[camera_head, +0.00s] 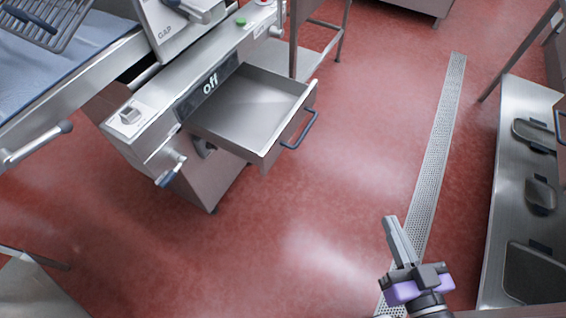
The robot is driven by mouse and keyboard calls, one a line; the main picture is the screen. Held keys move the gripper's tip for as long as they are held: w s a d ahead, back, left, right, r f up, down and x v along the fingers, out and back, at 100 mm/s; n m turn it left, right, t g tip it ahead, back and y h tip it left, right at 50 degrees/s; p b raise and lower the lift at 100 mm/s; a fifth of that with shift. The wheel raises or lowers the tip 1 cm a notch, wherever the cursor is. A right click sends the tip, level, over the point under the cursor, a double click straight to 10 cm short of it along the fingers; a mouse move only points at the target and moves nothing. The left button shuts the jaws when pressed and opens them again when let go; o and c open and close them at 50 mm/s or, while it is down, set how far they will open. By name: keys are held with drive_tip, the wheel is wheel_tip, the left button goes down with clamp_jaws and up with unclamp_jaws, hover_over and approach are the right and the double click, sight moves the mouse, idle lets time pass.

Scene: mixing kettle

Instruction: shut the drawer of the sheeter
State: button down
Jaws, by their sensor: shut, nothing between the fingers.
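The sheeter (165,95) is a steel machine at the upper left, with a display that reads "off". Its drawer (250,104) is pulled out toward the right and looks empty inside. A dark bar handle (301,129) is on the drawer's front panel. My gripper (392,228) is at the lower right, over the red floor, well apart from the drawer and handle. Its fingers are together with nothing between them.
Red floor (330,215) lies open between the drawer and my gripper. A floor drain grate (445,130) runs along the right. A steel counter (505,130) with dark-handled lids stands at the right edge. A lever with a dark grip (172,172) sticks out below the sheeter's panel.

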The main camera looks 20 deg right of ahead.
drive_tip(key=w+d+f+m+g+y+b, duration=0.1)
drive_tip(key=w+d+f+m+b, duration=0.2)
drive_tip(key=w+f, duration=0.55)
drive_tip(key=w+d+f+m+g+y+b, duration=0.15)
drive_tip(key=w+d+f+m, duration=0.25)
drive_tip(key=w+f, duration=0.5)
drive_tip(key=y+b, duration=0.2)
drive_tip(key=y, duration=1)
approach(273, 157)
drive_tip(key=shift+n+g, duration=0.3)
drive_tip(key=shift+g, duration=0.15)
drive_tip(key=x, duration=0.4)
drive_tip(key=r+p+x, duration=0.1)
drive_tip(key=x, duration=0.1)
drive_tip(key=shift+w+a, duration=0.2)
drive_tip(key=shift+w, duration=0.15)
